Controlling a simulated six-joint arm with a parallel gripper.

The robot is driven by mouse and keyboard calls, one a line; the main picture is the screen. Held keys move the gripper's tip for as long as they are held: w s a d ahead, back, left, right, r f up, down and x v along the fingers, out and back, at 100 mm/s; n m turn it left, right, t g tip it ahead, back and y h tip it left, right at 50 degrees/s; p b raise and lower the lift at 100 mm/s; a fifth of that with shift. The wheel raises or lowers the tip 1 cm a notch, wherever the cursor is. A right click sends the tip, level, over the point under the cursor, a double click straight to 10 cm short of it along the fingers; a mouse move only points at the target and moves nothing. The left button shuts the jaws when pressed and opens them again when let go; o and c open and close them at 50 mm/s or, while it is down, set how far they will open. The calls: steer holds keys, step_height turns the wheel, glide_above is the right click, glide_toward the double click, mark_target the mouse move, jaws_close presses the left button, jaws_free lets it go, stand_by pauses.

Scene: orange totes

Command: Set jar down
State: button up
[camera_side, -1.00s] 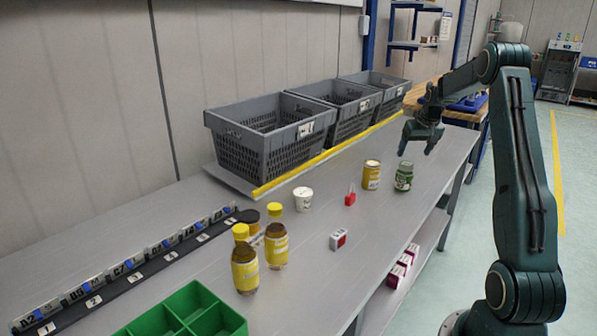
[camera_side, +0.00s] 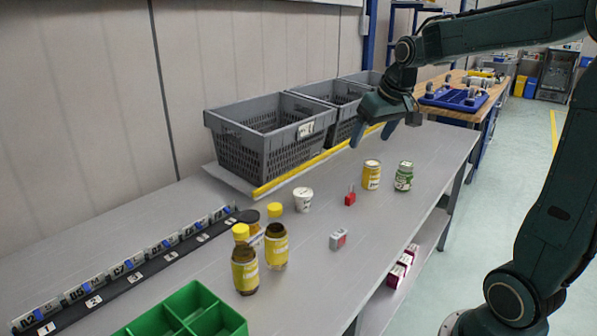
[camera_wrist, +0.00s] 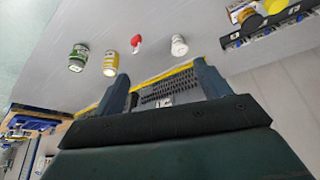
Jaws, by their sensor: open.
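A green jar (camera_side: 404,177) stands upright on the grey bench near its right edge; it also shows in the wrist view (camera_wrist: 78,58). A yellow-labelled jar or can (camera_side: 371,176) stands upright just left of it and shows in the wrist view (camera_wrist: 110,64). A dark-lidded jar (camera_side: 250,218) stands farther left, partly hidden behind bottles. My gripper (camera_side: 373,138) is open and empty, in the air in front of the grey crates, apart from the jars. In the wrist view its two fingers (camera_wrist: 162,72) are spread with nothing between them.
Grey crates (camera_side: 262,145) line the back behind a yellow strip. A green divided tray (camera_side: 222,316) is at front. The right-front bench is clear.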

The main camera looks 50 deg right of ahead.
steer(key=s+a+f+n+t+y, duration=0.1)
steer(key=s+a+n, duration=0.3)
steer(key=s+a, duration=1.3)
steer(key=shift+a+f+y, duration=0.2)
steer(key=shift+f+y, duration=0.3)
steer(key=shift+f, duration=0.4)
